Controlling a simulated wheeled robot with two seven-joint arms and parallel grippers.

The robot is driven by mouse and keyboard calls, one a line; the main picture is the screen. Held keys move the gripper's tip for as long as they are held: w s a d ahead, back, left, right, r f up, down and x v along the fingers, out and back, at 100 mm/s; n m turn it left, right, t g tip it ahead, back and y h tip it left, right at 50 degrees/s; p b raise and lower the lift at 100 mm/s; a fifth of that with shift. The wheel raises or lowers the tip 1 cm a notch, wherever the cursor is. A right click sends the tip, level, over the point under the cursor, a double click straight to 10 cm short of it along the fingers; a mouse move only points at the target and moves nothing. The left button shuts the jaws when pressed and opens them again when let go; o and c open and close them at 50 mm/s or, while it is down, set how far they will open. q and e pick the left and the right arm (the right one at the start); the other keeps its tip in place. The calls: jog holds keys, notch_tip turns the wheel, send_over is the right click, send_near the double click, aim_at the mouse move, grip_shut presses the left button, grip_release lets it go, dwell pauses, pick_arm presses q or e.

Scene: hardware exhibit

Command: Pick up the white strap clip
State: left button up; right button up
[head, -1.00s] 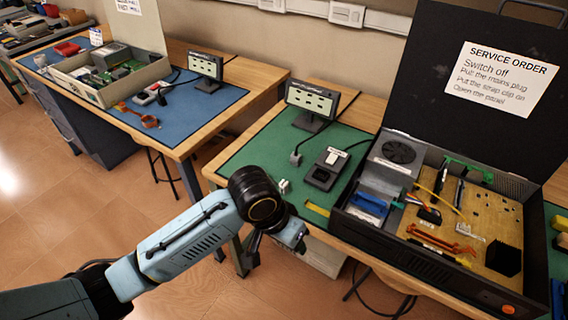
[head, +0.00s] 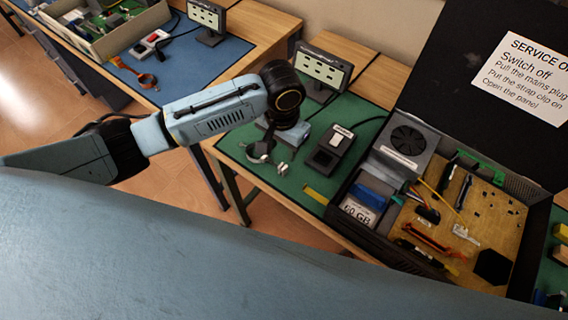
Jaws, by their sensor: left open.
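A small white piece (head: 283,168), which looks like the strap clip, lies on the green mat (head: 318,182) near its front left edge. My left gripper (head: 268,148) is open and points down over the mat, just left of and behind the white piece in the picture. A greyish curved shape shows at the fingers; I cannot tell whether it is part of the gripper or a band on the mat. My right gripper is not in view.
A dark switch box (head: 332,148) stands right of the white piece, with a small panel display (head: 322,72) behind. An open black case (head: 392,246) fills the right side of the bench. A yellow strip (head: 316,195) lies at the mat's front. My own blue-grey body part covers the lower picture.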

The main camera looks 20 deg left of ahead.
aim_at(283, 166)
pick_arm(q)
notch_tip(283, 166, down, 9)
jog(key=shift+s+d+r+b, duration=0.1)
jog(key=shift+s+r+b, duration=0.05)
jog(key=shift+b, duration=0.4)
jog(key=c, duration=0.9)
